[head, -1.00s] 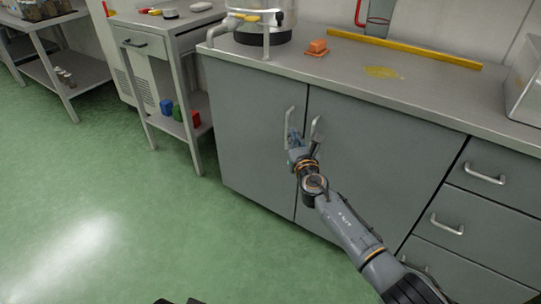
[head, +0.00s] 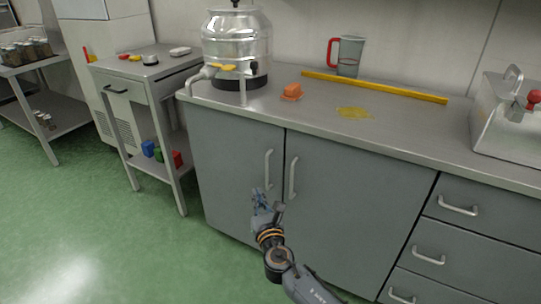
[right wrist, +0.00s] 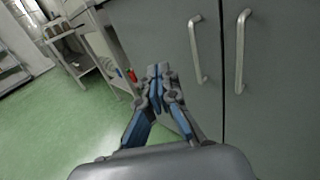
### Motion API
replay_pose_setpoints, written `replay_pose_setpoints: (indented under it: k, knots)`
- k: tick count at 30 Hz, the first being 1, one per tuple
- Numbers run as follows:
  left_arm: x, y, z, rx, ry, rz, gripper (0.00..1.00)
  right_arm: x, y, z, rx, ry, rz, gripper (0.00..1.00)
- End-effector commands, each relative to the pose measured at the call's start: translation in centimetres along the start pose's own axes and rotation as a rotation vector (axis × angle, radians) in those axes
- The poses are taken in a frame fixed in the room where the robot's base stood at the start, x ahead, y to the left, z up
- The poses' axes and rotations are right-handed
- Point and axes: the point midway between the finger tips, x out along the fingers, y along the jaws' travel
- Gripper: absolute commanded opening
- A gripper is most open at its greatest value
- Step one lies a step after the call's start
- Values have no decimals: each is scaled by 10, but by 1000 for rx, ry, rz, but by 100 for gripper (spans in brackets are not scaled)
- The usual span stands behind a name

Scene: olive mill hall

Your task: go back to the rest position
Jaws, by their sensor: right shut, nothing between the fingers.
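My right gripper (head: 262,199) is in front of the grey cabinet doors (head: 240,165), below the two vertical door handles in the head view. In the right wrist view its fingers (right wrist: 158,72) are together and hold nothing. The left door handle (right wrist: 195,50) and the right one (right wrist: 242,52) stand to the right of the fingers there, apart from them. Both doors look closed. My left gripper is not in view.
A side table (head: 125,68) stands left. The green floor (head: 90,225) is open.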

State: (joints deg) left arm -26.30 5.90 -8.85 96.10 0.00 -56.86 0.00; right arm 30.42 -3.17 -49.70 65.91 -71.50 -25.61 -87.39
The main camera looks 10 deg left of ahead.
Motion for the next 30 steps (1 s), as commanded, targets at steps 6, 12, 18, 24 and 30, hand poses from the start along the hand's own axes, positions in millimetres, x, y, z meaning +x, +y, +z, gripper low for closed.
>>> replay_pose_setpoints:
  k: [6, 12, 18, 24, 30]
  knots:
    - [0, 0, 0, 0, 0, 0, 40, -20, -25, -36, 254, 74, -90, 0]
    - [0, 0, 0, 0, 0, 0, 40, -97, -86, -138, 947, 221, -416, 0]
    - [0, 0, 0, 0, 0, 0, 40, -207, -130, -236, 1587, 255, -855, 0]
    - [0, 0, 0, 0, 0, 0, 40, -321, -146, -300, 2056, 158, -1309, 0]
    - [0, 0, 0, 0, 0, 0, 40, -400, -148, -327, 2306, 14, -1638, 0]
